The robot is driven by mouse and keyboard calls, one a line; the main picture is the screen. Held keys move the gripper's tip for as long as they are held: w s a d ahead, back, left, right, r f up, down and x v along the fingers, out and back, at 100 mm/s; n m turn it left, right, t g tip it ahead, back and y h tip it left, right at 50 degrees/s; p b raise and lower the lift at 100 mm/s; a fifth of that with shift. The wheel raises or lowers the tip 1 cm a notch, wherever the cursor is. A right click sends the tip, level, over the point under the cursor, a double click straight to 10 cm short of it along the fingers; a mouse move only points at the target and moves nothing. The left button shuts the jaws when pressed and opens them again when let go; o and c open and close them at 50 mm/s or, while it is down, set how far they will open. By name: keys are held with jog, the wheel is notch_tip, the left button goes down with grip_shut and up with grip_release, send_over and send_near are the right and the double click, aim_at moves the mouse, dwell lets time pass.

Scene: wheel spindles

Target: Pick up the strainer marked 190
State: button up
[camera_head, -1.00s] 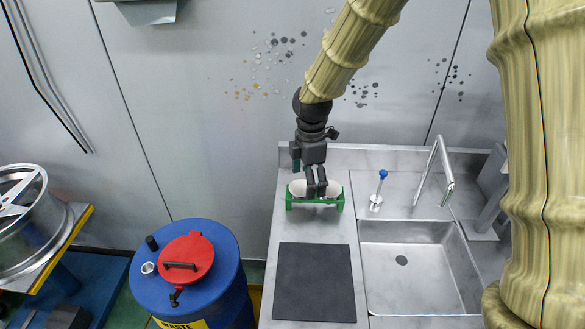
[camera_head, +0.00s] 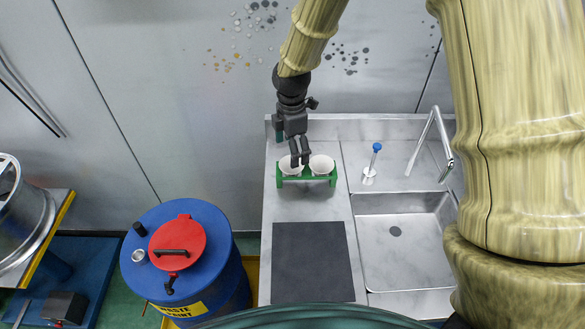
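A green holder (camera_head: 306,184) stands on the steel counter near the wall. Two white, round strainers sit in it side by side, a left strainer (camera_head: 286,169) and a right strainer (camera_head: 322,165). No marking is readable on either, so I cannot tell which is 190. My gripper (camera_head: 300,163) points down at the holder, its fingers over the right part of the left strainer and hiding some of it. A narrow gap shows between the fingers. I cannot tell whether they touch or hold the rim.
A dark mat (camera_head: 312,262) lies on the counter in front of the holder. To the right are a blue-topped dispenser (camera_head: 372,163), a tall faucet (camera_head: 424,140) and a sink (camera_head: 400,245). A blue drum (camera_head: 215,250) with a red lid (camera_head: 178,248) stands left of the counter.

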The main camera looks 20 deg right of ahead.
aim_at(284, 164)
jog(key=shift+s+f+p, duration=0.1)
jog(key=shift+f+p, duration=1.25)
jog(key=shift+f, duration=1.25)
jog(key=shift+c, duration=0.4)
jog(key=c, duration=0.7)
